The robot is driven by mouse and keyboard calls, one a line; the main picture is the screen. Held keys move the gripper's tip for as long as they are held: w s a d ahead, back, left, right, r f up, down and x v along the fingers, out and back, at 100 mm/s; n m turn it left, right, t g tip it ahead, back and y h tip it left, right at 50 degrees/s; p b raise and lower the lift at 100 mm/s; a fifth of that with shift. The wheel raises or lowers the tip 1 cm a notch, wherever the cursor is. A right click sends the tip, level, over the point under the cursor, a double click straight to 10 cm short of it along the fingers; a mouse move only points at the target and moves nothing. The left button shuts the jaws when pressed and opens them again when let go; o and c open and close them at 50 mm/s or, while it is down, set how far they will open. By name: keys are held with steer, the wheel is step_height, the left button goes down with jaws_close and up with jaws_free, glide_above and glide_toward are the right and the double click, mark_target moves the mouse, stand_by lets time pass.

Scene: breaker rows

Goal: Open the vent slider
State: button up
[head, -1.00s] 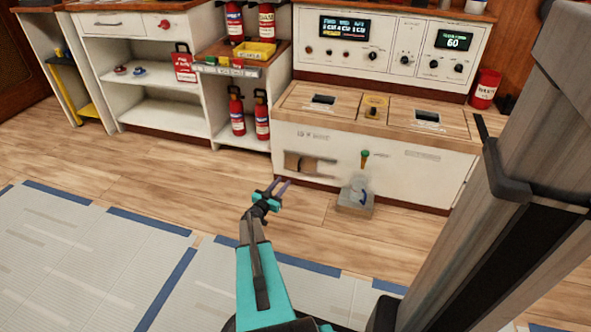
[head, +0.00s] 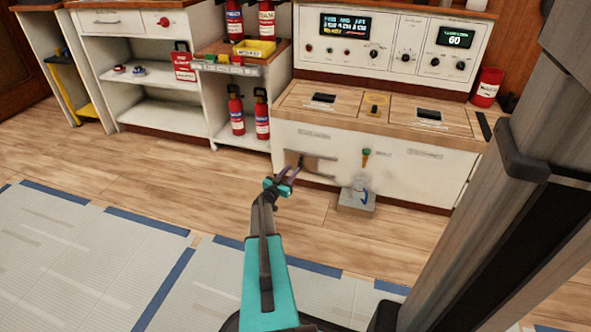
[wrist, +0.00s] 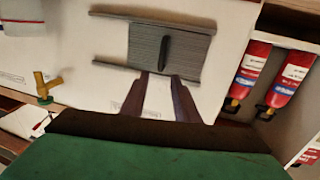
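The vent slider (head: 321,168) is a panel low on the white cabinet front in the head view. In the wrist view it is a grey ribbed plate (wrist: 144,52) with a dark upright handle (wrist: 166,50) in its middle. The plate sits between two dark rails (wrist: 107,64), towards their right end in that view. My gripper (head: 296,167) is in front of the slider in the head view. Its fingers (wrist: 158,76) are apart and empty, with their tips just below the handle in the wrist picture. I cannot tell whether they touch the plate.
A green-topped valve (head: 366,153) is right of the slider, above a small box (head: 356,199) on the floor. Red extinguishers (head: 262,114) stand on a shelf to the left. Wooden floor (head: 190,180) is clear before the cabinets.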

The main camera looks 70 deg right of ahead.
steer(key=shift+s+d+b, duration=0.2)
steer(key=shift+d+b, duration=0.15)
steer(key=shift+d, duration=0.9)
steer(key=shift+s+d+b, duration=0.2)
steer(key=shift+d+b, duration=0.15)
steer(key=shift+d, duration=0.85)
jaws_close()
